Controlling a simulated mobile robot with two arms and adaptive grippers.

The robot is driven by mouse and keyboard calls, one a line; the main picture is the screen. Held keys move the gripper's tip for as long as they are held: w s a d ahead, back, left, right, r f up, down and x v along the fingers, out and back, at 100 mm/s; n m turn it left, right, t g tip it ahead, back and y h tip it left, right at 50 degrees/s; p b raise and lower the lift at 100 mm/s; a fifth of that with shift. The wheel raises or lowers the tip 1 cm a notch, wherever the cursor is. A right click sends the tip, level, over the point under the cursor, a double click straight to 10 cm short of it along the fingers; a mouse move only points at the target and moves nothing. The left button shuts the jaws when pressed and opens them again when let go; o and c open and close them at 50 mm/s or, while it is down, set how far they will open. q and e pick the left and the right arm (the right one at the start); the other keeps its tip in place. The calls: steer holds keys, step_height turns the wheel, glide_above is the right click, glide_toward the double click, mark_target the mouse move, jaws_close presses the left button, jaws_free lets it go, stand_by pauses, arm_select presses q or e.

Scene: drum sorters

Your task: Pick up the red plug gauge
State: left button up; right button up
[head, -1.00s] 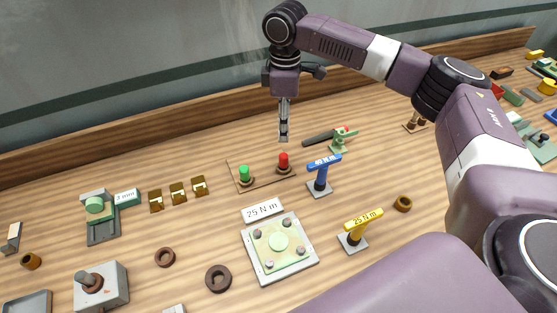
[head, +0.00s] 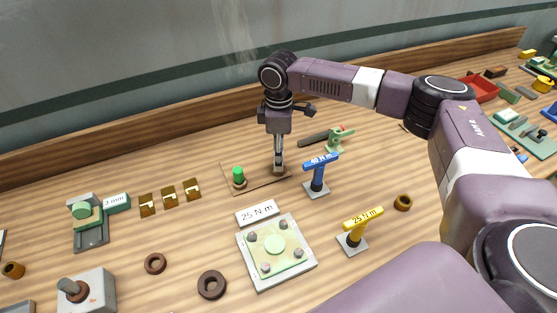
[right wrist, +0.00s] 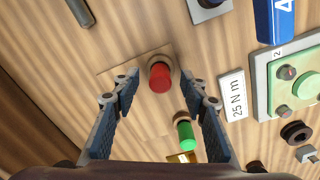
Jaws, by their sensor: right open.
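The red plug gauge (right wrist: 160,78) stands in a dark ring on a thin wooden board (head: 262,187). In the right wrist view it lies between and just beyond the two open fingers of my right gripper (right wrist: 164,88). In the head view my right gripper (head: 278,168) is right over the gauge and hides it. I cannot tell whether the fingers touch it. The green plug gauge (head: 238,175) stands on the same board to the left, and it also shows in the right wrist view (right wrist: 185,133). My left gripper is not in view.
A blue 40 N m torque tool (head: 318,176) and a green clamp (head: 338,139) stand close on the right. In front are a white 25 N m label (head: 257,212), a plate with a green pad (head: 276,256) and a yellow torque tool (head: 355,235).

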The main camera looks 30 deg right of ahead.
steer(key=shift+f, duration=0.8)
jaws_close()
steer(key=shift+r, duration=0.2)
